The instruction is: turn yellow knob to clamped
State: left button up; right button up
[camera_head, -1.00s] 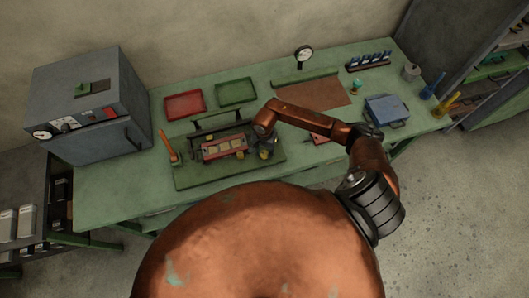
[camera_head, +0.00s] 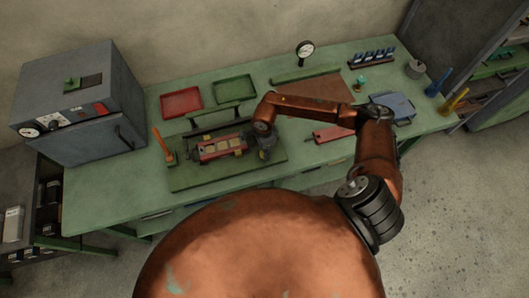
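A fixture on a dark green base plate (camera_head: 190,181) holds a red-framed part with tan squares (camera_head: 220,148) near the middle of the bench. A small yellow spot (camera_head: 238,153), perhaps a yellow knob, shows at the fixture's front right. My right gripper (camera_head: 266,153) points down at the fixture's right end, and my wrist and gripper cover what lies there. Its fingers are dark and too small to tell whether they are open, shut or touching a knob. The clamp's state cannot be read. My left gripper is not in view.
An orange upright handle (camera_head: 162,143) stands at the plate's left. Behind are a red tray (camera_head: 181,102) and a green tray (camera_head: 233,89). A grey oven (camera_head: 88,100) stands left. A red-handled tool (camera_head: 330,134) and a blue box (camera_head: 390,108) lie right. The bench's front left is clear.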

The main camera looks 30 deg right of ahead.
jog(key=m+b, duration=0.1)
jog(key=m, duration=0.2)
jog(key=shift+m, duration=0.4)
jog(key=shift+m+b, duration=0.45)
jog(key=shift+m, duration=1.45)
jog(key=o, duration=1.1)
jog(key=shift+o, duration=0.2)
jog(key=shift+r, duration=0.1)
notch_tip(320, 180, up, 12)
